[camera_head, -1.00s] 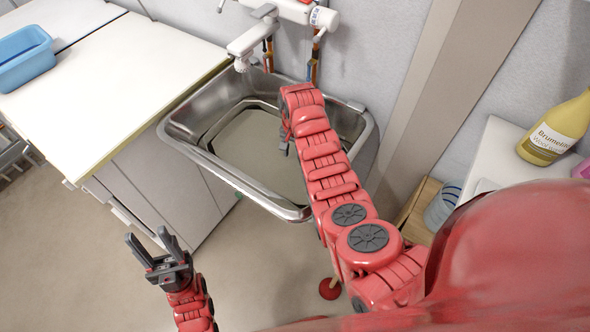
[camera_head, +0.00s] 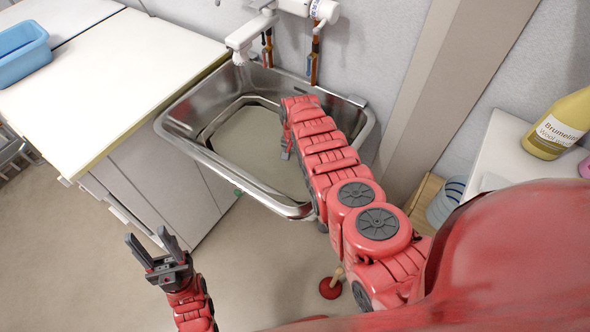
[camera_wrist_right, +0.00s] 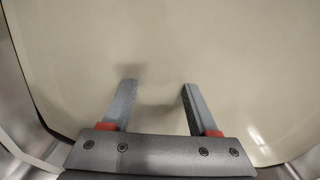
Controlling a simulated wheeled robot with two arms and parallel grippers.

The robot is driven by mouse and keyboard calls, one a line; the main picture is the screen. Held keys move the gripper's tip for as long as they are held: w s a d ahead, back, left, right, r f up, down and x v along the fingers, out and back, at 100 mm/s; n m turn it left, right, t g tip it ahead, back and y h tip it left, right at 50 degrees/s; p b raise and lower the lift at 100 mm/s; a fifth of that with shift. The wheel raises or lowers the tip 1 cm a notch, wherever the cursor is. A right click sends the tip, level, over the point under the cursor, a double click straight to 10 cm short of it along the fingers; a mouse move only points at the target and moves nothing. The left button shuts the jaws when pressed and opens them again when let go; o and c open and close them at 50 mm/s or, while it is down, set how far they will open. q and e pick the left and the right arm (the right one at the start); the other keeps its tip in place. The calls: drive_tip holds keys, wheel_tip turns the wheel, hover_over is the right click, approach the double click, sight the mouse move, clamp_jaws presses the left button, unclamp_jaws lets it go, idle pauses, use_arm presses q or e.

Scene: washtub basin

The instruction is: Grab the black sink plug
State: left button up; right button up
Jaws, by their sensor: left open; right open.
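I cannot make out a black sink plug in either view. The metal washtub basin (camera_head: 196,122) stands in the middle of the head view, with a pale floor inside it. My right arm reaches over its right front rim, and my right gripper (camera_head: 286,150) is mostly hidden behind the arm there. In the right wrist view my right gripper (camera_wrist_right: 157,86) is open and empty above the pale basin floor, with a blurred dark shadow between and beyond its fingers. My left gripper (camera_head: 152,244) is open and empty, in front of the cabinet at the lower left.
A white tap (camera_head: 252,32) hangs over the back of the basin. A white counter (camera_head: 120,75) with a blue tub (camera_head: 22,52) is at the left. A yellow bottle (camera_head: 560,125) stands on a white surface at the right. A red plunger (camera_head: 331,287) is on the floor.

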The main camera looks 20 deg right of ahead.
drive_tip(key=shift+c, duration=0.4)
clamp_jaws()
